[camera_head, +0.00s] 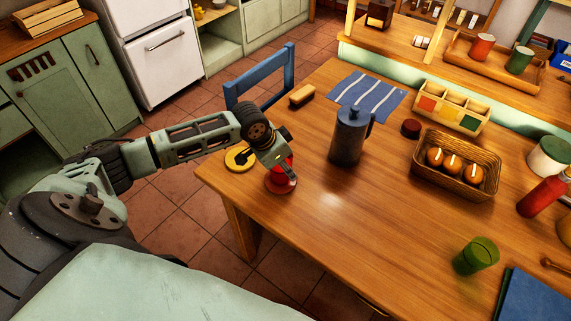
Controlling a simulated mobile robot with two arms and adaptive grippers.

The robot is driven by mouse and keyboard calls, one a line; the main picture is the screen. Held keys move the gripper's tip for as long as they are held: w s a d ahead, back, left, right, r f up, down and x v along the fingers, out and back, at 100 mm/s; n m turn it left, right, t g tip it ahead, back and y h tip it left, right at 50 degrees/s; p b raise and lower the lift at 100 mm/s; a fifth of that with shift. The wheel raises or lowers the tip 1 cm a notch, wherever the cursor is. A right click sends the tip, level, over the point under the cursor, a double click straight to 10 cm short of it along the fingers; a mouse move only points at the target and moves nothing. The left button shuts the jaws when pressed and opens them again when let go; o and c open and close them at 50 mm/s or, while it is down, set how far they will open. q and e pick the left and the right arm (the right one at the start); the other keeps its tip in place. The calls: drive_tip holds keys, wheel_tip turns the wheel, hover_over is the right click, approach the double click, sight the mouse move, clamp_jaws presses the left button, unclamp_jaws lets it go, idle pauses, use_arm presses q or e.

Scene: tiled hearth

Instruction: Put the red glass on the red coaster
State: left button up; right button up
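My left gripper (282,172) is at the near left edge of the table, pointing down over the red glass (286,162). The glass is mostly hidden behind the gripper; its red side shows beside the fingers. One finger lies across the front of the glass; whether the fingers press on it cannot be told. The red coaster (276,188) shows as a red disc on the table right below the glass. I cannot tell whether the glass touches the coaster. My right gripper is not in view.
A yellow coaster (240,160) lies left of the gripper. A dark blue pot (348,136) stands to the right. A wicker basket (455,190), a green glass (476,256) and a red bottle (543,195) stand farther right. The table's front middle is clear.

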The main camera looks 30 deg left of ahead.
use_arm(q)
drive_tip(key=o, duration=1.6)
drive_tip(key=shift+c, duration=0.2)
drive_tip(key=v, duration=1.2)
drive_tip(key=shift+r, duration=0.15)
